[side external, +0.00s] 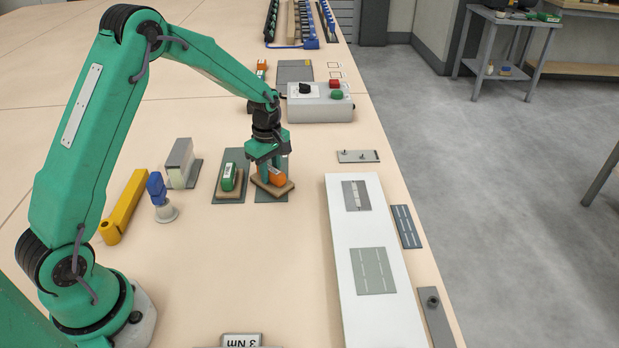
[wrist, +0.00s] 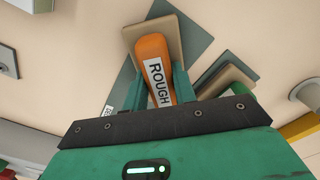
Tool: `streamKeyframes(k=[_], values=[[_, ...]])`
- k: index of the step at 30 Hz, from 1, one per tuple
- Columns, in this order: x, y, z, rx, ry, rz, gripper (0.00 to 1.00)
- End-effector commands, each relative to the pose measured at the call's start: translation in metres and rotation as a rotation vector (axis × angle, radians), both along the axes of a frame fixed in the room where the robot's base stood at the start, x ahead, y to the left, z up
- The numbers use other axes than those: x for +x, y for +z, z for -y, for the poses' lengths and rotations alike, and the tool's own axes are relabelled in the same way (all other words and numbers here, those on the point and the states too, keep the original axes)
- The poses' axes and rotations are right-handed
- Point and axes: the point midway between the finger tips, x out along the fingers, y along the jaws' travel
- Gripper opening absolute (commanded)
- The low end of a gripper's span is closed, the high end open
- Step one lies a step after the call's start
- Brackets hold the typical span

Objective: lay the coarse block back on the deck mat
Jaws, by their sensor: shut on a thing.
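The coarse block has an orange handle (wrist: 151,52) labelled ROUGH and a flat tan base (side external: 281,190). My gripper (side external: 270,168) is shut on the handle, with one finger on each side of it in the wrist view (wrist: 160,88). The block is over the right-hand dark grey-green mat (side external: 271,199), with its base turned at an angle to the mat's edges. The mat also shows behind the base in the wrist view (wrist: 194,42). I cannot tell whether the base touches the mat. The block hides most of the mat.
A second block with a green handle (side external: 228,177) rests on the neighbouring mat (side external: 233,157), close on the left. A grey upright block (side external: 179,163), a blue-topped piece (side external: 156,189) and a yellow bar (side external: 124,206) stand further left. A white panel (side external: 338,240) lies to the right.

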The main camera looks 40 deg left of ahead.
Motion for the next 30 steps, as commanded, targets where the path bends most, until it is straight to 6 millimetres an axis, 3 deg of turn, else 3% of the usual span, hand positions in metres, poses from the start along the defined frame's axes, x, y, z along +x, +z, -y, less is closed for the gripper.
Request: streamKeyframes(k=[8,9,12,23,30], values=[[0.000,-0.003,0.000,0.000,0.000,0.001,0.00],[0.000,-0.002,0.000,0.000,0.000,0.001,0.35],[0.000,-0.002,0.000,0.000,0.000,0.000,0.49],[0.000,0.000,0.000,0.000,0.000,0.001,0.49],[0.001,0.017,0.000,0.001,0.000,0.003,0.49]])
